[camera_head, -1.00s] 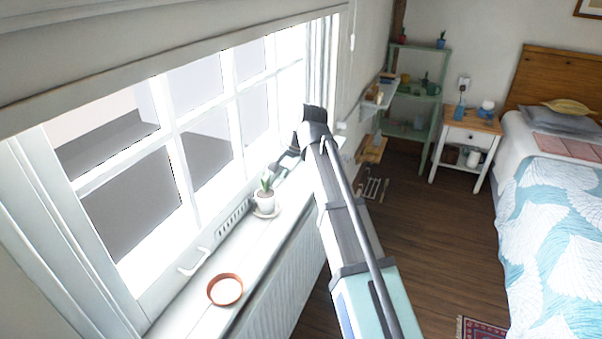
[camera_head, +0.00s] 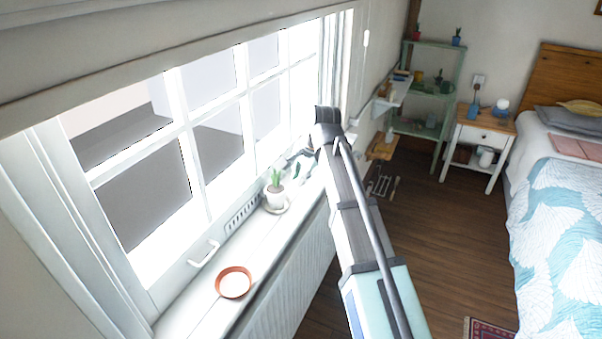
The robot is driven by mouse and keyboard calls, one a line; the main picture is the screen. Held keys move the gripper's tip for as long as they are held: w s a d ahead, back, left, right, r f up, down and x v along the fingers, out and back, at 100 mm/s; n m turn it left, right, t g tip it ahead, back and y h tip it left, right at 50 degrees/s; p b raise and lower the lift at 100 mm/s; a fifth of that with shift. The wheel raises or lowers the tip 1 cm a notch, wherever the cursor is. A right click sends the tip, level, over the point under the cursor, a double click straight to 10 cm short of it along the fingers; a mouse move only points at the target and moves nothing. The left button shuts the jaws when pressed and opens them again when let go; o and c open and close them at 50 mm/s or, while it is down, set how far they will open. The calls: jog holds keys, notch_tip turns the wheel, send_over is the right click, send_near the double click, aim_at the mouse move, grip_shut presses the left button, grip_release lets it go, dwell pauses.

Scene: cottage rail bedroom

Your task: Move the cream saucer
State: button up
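The cream saucer (camera_head: 284,209) lies on the white windowsill, under a small white pot with a green plant (camera_head: 275,192). Only its rim shows around the pot's foot. My arm reaches up through the middle of the view, to the right of the sill. My gripper (camera_head: 299,163) seems to be at the arm's far end, over the sill beyond the plant. It is small and partly hidden by my arm, so I cannot make out its fingers. It appears apart from the saucer.
An empty terracotta saucer (camera_head: 233,282) lies on the near part of the windowsill (camera_head: 258,244). A window handle (camera_head: 204,253) sticks out beside it. The window is on the left. A green shelf (camera_head: 441,98), nightstand (camera_head: 486,127) and bed (camera_head: 565,215) stand on the right.

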aim_at(287, 207)
jog(key=p+x, duration=0.3)
jog(key=x, duration=1.2)
jog(key=shift+w+a+f, duration=0.1)
jog(key=shift+a+f, duration=0.05)
jog(key=shift+f, duration=0.25)
grip_shut()
